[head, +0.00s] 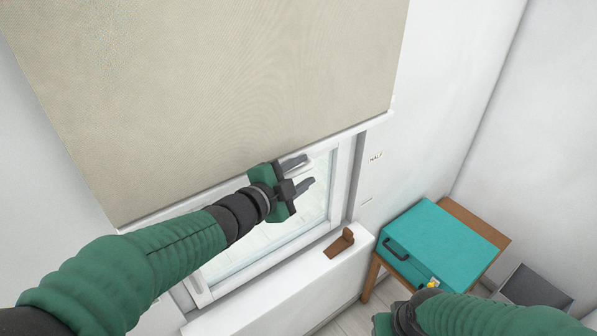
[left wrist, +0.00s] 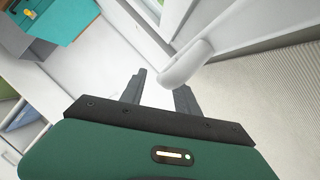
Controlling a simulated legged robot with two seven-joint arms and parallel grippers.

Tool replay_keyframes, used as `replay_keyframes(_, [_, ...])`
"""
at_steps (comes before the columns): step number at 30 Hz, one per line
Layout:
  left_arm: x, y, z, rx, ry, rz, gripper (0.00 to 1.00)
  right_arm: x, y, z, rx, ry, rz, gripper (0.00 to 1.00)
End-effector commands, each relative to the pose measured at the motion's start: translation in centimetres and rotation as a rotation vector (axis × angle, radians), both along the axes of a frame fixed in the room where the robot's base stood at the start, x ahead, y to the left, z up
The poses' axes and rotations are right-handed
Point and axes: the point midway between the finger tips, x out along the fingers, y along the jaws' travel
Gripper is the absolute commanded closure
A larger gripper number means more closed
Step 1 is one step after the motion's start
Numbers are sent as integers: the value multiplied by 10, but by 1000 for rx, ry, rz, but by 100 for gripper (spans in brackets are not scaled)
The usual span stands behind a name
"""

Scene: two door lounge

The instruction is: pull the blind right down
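The beige blind (head: 230,80) hangs over the upper part of the window (head: 270,225); the lower glass is uncovered. Its lower edge slopes across the head view, above the wall mark reading HALF (head: 376,157). My left gripper (head: 306,172) is open, just below that edge in the picture. In the left wrist view, a white rounded piece (left wrist: 187,64) shows by the open fingertips of my left gripper (left wrist: 160,88), and the blind fabric (left wrist: 275,92) is at right. I cannot tell whether they touch. My right gripper (head: 383,325) is mostly cut off at the bottom.
A white sill (head: 290,290) runs under the window with a brown object (head: 340,243) on it. A teal case (head: 440,245) lies on a wooden table (head: 487,226) at right, near my right arm. A grey bin-like object (head: 535,287) stands beyond it.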

Motion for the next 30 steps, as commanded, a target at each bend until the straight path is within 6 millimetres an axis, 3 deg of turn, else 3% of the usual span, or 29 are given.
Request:
replay_keyframes(1, [0,4,0,-3,0,2,69,0,0,0,0,0,0,59])
replay_keyframes(9, [-3,16,0,-9,0,3,100,0,0,0,0,0,1,59])
replay_keyframes(30, [-2,13,-1,-4,1,6,100,0,0,0,0,0,1,59])
